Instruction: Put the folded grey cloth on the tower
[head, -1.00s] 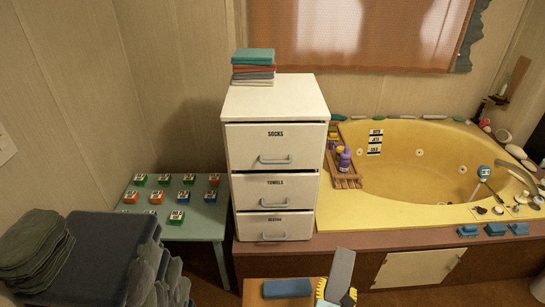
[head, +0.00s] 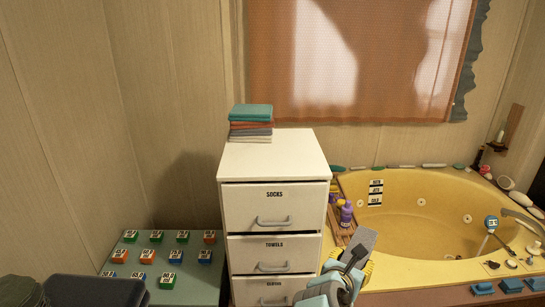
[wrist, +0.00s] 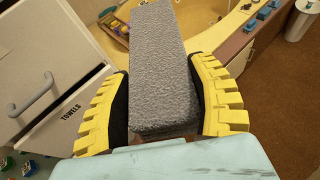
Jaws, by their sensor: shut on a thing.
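The folded grey cloth (head: 361,243) is held at my gripper (head: 346,276), low in the head view, in front of the tower's right side. In the wrist view, the cloth (wrist: 160,65) sticks out between the two yellow-padded fingers of my gripper (wrist: 163,103), which press on its sides. The tower (head: 272,158) is a white drawer unit with a flat top. The cloth is below that top and apart from it. A stack of folded cloths (head: 250,123), teal on top with red and grey below, stands at the top's back left.
A yellow corner tub (head: 420,225) with a wooden bottle tray (head: 343,214) lies right of the tower. A green table (head: 190,285) with several small coloured boxes stands left. Drawer handles (head: 274,222) stick out in front. The tower top's front and right are bare.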

